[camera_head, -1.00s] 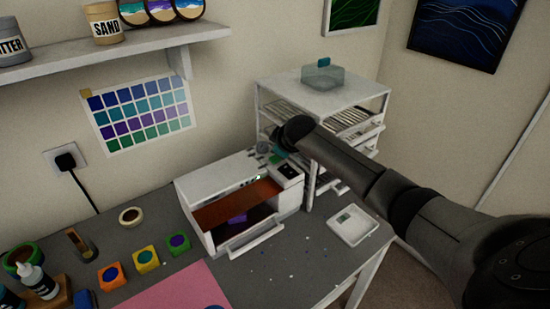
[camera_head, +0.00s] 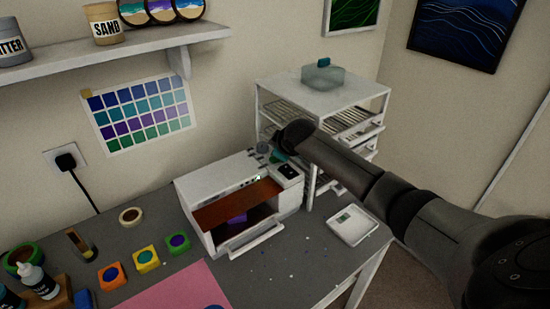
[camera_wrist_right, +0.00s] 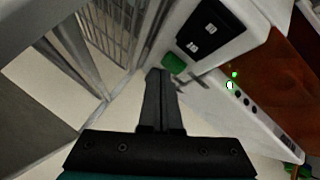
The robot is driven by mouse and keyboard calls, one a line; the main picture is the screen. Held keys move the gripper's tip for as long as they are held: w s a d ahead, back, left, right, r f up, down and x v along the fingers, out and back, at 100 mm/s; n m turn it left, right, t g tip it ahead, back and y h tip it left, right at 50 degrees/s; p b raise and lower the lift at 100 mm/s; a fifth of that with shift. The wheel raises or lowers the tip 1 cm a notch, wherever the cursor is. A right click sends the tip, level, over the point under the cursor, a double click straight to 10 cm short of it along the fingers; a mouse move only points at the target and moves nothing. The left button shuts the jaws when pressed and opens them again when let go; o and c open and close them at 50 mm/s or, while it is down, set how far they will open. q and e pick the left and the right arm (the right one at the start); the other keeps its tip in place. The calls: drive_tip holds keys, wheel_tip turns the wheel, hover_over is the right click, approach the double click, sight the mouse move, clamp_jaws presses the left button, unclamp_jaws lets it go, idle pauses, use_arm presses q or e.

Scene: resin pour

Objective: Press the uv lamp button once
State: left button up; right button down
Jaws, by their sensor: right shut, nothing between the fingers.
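The uv lamp is a white box (camera_head: 240,181) with an orange front cover (camera_head: 237,204), standing on the grey table. It also shows in the right wrist view (camera_wrist_right: 229,110), with a black display, a green light and a row of small dark buttons. A green button-like piece (camera_wrist_right: 173,63) sits at the panel's edge by the display. My right gripper (camera_wrist_right: 155,74) is shut and empty, its fingertips just left of the green piece; I cannot tell whether they touch. In the head view, my right arm's end is above the lamp's back right corner and hides part of it. My left gripper is out of view.
A white rack (camera_head: 324,97) with a clear container (camera_head: 323,76) on top stands close behind and right of the lamp. A small white scale (camera_head: 352,225) lies to the right. Colored pots, tape (camera_head: 131,216) and a pink mat (camera_head: 176,290) are left and in front.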

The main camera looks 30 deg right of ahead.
drive_tip(key=shift+f, duration=0.5)
idle(0.3)
idle(0.4)
drive_tip(key=shift+r+p, duration=0.9)
drive_tip(key=shift+p, duration=0.1)
wheel_tip(320, 180, up, 5)
drive_tip(key=p, duration=0.5)
drive_tip(key=shift+r+p, duration=0.1)
drive_tip(key=shift+p, duration=0.2)
